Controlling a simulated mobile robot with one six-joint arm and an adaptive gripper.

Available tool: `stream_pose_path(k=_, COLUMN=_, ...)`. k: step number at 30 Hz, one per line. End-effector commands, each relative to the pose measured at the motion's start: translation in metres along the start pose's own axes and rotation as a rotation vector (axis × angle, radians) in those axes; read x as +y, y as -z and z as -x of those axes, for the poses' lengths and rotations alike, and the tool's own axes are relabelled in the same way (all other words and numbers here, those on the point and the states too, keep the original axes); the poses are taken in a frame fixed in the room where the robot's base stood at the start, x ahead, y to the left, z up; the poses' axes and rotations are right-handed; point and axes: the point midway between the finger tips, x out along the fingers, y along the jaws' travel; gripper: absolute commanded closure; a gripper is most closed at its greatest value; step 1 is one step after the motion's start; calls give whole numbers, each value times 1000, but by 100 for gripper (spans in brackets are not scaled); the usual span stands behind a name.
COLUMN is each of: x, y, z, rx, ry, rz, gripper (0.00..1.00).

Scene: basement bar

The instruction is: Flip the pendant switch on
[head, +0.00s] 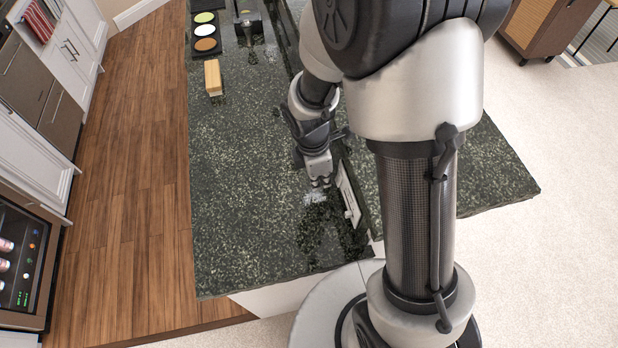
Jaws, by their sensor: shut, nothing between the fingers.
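A white plate (349,194), which looks like the switch plate, is set upright on the side of a raised ledge along the dark granite counter. My gripper (320,184) points down, just left of the plate and low over the counter. It is shut with nothing in it. I cannot tell whether it touches the plate. My arm passes in front and hides part of the counter and ledge. No pendant lamp is in view.
A wooden block (213,77) and a black tray with coloured discs (191,31) lie at the far left of the granite counter (235,215). A dark fixture (248,22) stands beside them. The counter left of my gripper is clear. A drinks fridge (22,262) stands at the left.

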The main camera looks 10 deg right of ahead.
Motion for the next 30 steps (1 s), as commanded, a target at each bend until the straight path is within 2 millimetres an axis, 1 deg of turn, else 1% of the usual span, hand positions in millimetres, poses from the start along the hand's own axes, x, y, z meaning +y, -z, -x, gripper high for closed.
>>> stream_pose_path(k=1, x=0, y=-5, z=-2, rx=0, ry=0, rz=-2, gripper=100)
stream_pose_path(k=5, x=0, y=-11, z=-3, rx=0, ry=0, rz=0, gripper=100)
stream_pose_path(k=15, x=0, y=-12, z=-2, rx=0, ry=1, rz=1, gripper=100)
stream_pose_path(k=20, x=-2, y=-19, z=-6, rx=-1, ry=5, rz=0, gripper=100)
stream_pose_path(k=24, x=0, y=-18, z=-9, rx=-1, ry=1, rz=1, gripper=100)
stream_pose_path(k=30, x=0, y=-18, z=-7, rx=-1, ry=1, rz=1, gripper=100)
